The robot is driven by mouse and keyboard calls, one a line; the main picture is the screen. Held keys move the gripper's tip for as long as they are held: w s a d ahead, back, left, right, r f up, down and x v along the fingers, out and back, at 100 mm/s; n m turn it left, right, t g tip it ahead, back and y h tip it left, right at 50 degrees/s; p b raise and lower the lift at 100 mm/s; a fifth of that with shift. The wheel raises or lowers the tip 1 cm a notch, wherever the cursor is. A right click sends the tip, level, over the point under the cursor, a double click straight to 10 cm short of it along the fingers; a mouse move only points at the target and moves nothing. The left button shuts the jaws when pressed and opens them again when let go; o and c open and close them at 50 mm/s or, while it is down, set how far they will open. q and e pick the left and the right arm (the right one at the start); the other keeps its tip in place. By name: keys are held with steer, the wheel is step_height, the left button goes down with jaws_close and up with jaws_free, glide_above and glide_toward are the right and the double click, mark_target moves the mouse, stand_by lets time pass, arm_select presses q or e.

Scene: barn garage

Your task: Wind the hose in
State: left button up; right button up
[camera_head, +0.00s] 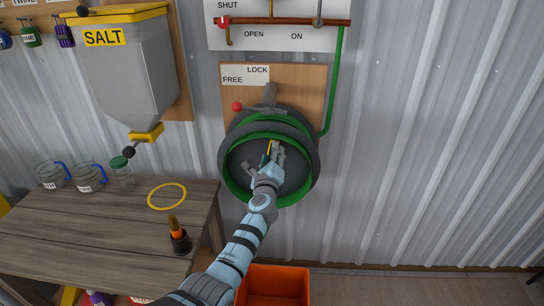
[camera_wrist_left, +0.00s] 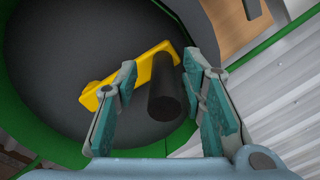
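The hose reel (camera_head: 232,178), dark with green rims, hangs on the wall. The green hose (camera_head: 336,85) runs from the pipe above down to the reel's right side. A yellow crank arm (camera_wrist_left: 138,77) with a black cylindrical handle (camera_wrist_left: 164,98) is on the reel's face. In the head view the crank (camera_head: 269,147) is mostly hidden by my gripper. My left gripper (camera_head: 262,160) is at the reel's face. In the left wrist view its fingers (camera_wrist_left: 163,72) are apart, on either side of the black handle, with a gap at the left finger. My right gripper is not in view.
A red-knobbed lever (camera_head: 237,106) sits above the reel by the FREE and LOCK labels. A valve panel (camera_head: 280,38) is higher. A wooden bench (camera_head: 100,225) with jars and a yellow ring (camera_head: 167,197) is left. An orange crate (camera_head: 274,284) stands below.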

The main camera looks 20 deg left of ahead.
arm_select(q)
steer(key=shift+d, duration=0.15)
steer(key=shift+s+d, duration=0.1)
steer(key=shift+s, duration=0.1)
steer(key=v, duration=1.1)
steer(key=shift+s, duration=0.25)
